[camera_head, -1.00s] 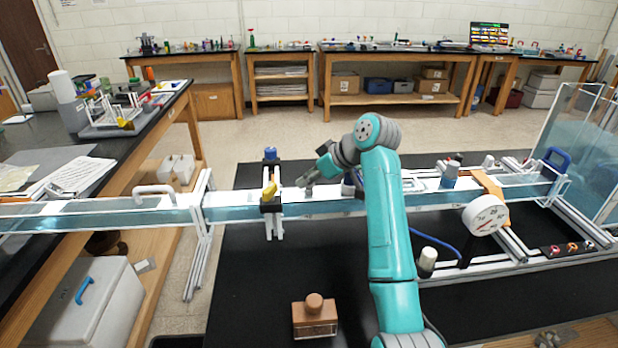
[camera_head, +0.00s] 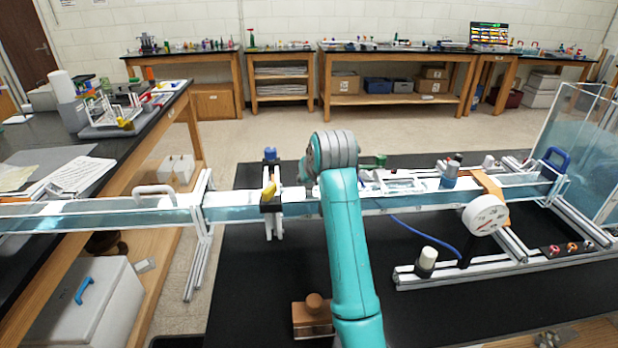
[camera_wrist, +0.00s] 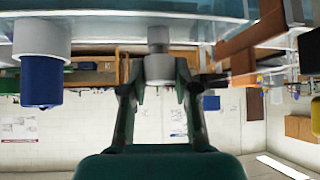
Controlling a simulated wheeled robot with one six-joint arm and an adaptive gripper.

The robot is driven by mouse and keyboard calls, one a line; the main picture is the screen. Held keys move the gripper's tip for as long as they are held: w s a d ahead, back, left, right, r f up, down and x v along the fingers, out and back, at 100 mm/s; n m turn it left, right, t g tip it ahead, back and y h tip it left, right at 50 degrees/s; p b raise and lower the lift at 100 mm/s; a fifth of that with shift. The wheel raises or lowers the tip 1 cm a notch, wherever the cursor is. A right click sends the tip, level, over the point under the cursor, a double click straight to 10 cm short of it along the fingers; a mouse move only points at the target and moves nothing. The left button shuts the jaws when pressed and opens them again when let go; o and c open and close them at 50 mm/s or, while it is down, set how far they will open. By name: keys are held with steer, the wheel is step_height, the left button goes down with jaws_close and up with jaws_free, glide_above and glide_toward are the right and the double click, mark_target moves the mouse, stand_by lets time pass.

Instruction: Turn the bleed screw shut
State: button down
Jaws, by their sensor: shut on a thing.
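In the wrist view, my gripper (camera_wrist: 158,92) has its two dark green fingers closed around a short pale grey round knob, seemingly the bleed screw (camera_wrist: 158,68). A narrower grey stem (camera_wrist: 158,38) joins this knob to the clear, pale blue channel (camera_wrist: 120,8) along the top of the picture. A dark bar shows beside the right finger; I cannot tell what it belongs to. In the head view, my teal arm stands in front of the long water channel (camera_head: 265,212), and my fingertips and the screw are hidden behind it.
A blue cap in a grey collar (camera_wrist: 42,78) hangs left of my fingers. A brown bracket (camera_wrist: 250,42) is to their right. In the head view, a round white gauge (camera_head: 485,214), a white-topped post (camera_head: 427,260) and a brown block (camera_head: 312,318) stand nearby.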

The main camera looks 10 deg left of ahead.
steer(key=shift+m+t+h, duration=0.4)
steer(key=shift+m+h, duration=1.3)
steer(key=shift+m, duration=0.4)
steer(key=c, duration=0.9)
jaws_free()
steer(key=shift+o, duration=0.2)
steer(key=v, duration=1.2)
